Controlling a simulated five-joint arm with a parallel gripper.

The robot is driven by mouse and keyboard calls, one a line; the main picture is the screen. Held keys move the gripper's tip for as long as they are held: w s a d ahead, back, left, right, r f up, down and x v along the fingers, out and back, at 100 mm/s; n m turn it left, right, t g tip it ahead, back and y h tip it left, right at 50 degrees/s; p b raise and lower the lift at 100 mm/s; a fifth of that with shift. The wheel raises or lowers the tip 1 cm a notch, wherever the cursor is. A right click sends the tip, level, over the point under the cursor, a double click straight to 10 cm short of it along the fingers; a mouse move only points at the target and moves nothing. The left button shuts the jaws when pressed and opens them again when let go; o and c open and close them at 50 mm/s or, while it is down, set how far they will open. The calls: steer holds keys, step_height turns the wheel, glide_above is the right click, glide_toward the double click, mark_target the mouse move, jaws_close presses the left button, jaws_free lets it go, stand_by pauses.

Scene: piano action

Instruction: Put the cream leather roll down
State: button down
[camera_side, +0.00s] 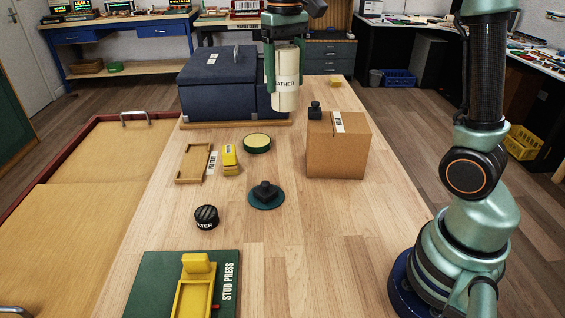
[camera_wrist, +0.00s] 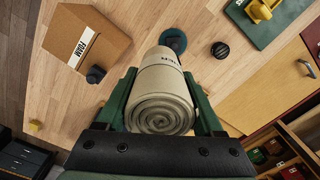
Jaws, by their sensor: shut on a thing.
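The cream leather roll (camera_side: 287,82) is a rolled cylinder with a dark label reading "LEATHER". My gripper (camera_side: 285,75) is shut on it, with a green finger on each side, and holds it upright in the side view. In the wrist view the roll (camera_wrist: 163,95) lies between the two green fingers of my gripper (camera_wrist: 162,100), its spiral end facing the camera. The roll is at the far end of the wooden bench (camera_side: 330,220), in front of the right part of a dark blue box (camera_side: 215,80). I cannot tell whether its lower end touches anything.
A cardboard foam box (camera_side: 337,145) with a black knobbed piece (camera_side: 315,110) beside it stands right of the roll. A round yellow-topped tin (camera_side: 257,142), a yellow block (camera_side: 230,158), a wooden tray (camera_side: 193,163) and a teal disc (camera_side: 266,196) lie nearer. Bare bench lies right of the stud press (camera_side: 190,285).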

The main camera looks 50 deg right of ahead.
steer(key=w+d+f+n, duration=0.1)
steer(key=w+d, duration=0.2)
steer(key=d, duration=0.5)
steer(key=w+d, duration=0.3)
steer(key=d, duration=0.5)
steer(key=s+d+f+n, duration=0.1)
steer(key=d+f, duration=0.1)
steer(key=d, duration=0.5)
steer(key=s+d+f+n, duration=0.1)
steer(key=d+f, duration=0.1)
steer(key=d, duration=0.5)
step_height(320, 180, down, 20)
steer(key=shift+w+r, duration=0.1)
steer(key=shift+w, duration=0.05)
steer(key=shift+c, duration=2.2)
jaws_free()
steer(key=shift+f, duration=0.2)
steer(key=o, duration=0.4)
steer(key=shift+r, duration=0.1)
